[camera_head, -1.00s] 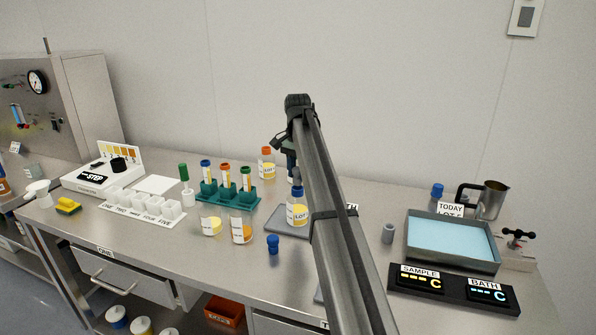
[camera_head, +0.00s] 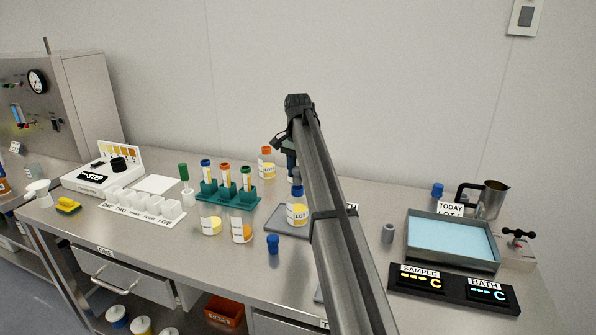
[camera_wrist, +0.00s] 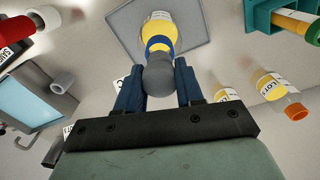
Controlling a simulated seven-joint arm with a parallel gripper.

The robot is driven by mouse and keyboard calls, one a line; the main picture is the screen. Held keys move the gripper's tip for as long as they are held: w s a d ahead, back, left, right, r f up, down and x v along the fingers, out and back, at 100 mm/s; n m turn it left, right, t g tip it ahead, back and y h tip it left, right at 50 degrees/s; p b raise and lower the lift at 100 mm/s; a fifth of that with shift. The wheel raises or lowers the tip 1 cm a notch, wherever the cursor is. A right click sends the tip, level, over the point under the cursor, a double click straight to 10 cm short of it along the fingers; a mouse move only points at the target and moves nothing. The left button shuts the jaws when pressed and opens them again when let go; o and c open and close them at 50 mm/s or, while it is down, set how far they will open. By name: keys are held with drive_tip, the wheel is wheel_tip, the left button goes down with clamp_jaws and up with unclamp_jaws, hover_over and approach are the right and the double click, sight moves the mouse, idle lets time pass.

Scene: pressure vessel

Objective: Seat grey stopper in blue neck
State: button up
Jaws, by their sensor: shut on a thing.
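The bottle with the blue neck (camera_head: 298,192) holds yellow liquid and stands upright on a grey pad (camera_head: 273,222) in the head view. In the wrist view its blue neck (camera_wrist: 158,43) is directly beyond the stopper. The grey stopper (camera_wrist: 158,76) is between the blue fingers of my gripper (camera_wrist: 158,88), which is shut on it. The stopper overlaps the neck in the wrist view, and I cannot tell whether they touch. In the head view my gripper (camera_head: 291,163) is above and behind the bottle, partly hidden by my arm, and the stopper does not show clearly.
A green rack (camera_head: 228,197) with capped tubes stands left of the bottle. An orange-capped bottle (camera_head: 266,163) is behind. A blue cap (camera_head: 273,244) and two small yellow-filled containers are in front. A grey cylinder (camera_head: 388,233) and a water bath (camera_head: 450,240) are at the right.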

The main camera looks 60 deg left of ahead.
sight(298, 177)
drive_tip(key=shift+f, duration=1.55)
drive_tip(key=o, duration=1.1)
drive_tip(key=shift+f, duration=0.1)
wheel_tip(298, 177, up, 14)
idle(0.5)
